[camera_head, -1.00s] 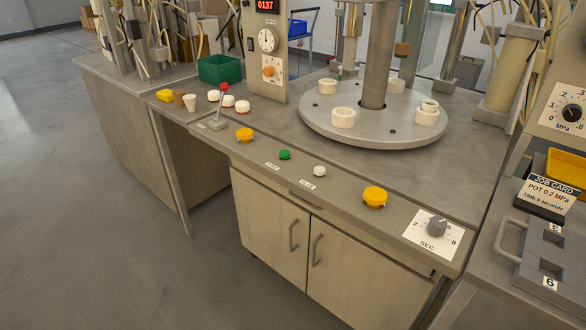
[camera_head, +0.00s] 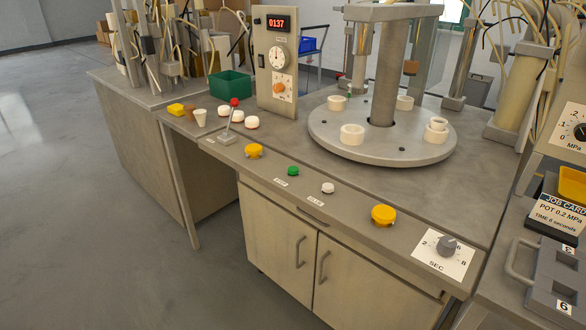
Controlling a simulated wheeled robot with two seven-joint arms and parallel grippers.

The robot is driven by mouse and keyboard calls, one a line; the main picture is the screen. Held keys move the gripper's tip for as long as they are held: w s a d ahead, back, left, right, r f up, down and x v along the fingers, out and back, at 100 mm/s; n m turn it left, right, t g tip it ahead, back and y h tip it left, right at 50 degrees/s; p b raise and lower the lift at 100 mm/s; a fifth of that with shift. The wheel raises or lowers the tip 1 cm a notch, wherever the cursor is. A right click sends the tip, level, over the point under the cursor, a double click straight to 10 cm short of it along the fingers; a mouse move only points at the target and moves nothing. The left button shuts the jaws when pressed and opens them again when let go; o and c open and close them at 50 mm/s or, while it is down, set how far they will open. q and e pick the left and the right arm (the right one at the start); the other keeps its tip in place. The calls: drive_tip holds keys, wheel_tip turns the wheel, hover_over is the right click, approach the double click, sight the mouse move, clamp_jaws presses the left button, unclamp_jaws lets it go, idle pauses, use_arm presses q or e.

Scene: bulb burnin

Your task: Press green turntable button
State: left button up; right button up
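The green button (camera_head: 293,171) is a small round cap on the sloped front edge of the workbench, with a small label below it. A white button (camera_head: 327,188) is to its right. Yellow buttons stand farther out on each side, one on the left (camera_head: 254,151) and one on the right (camera_head: 382,215). The round grey turntable (camera_head: 340,148) lies behind them, with several white ring-shaped holders on it and a thick column in its middle. Neither of my grippers shows in the head view.
A red-knobbed lever (camera_head: 232,115) stands left of the buttons. A dial marked SEC (camera_head: 447,246) is at the right. A panel (camera_head: 276,70) with a red 0137 display rises behind. A green bin (camera_head: 230,85) and a job card (camera_head: 558,213) flank the bench. Floor at left is clear.

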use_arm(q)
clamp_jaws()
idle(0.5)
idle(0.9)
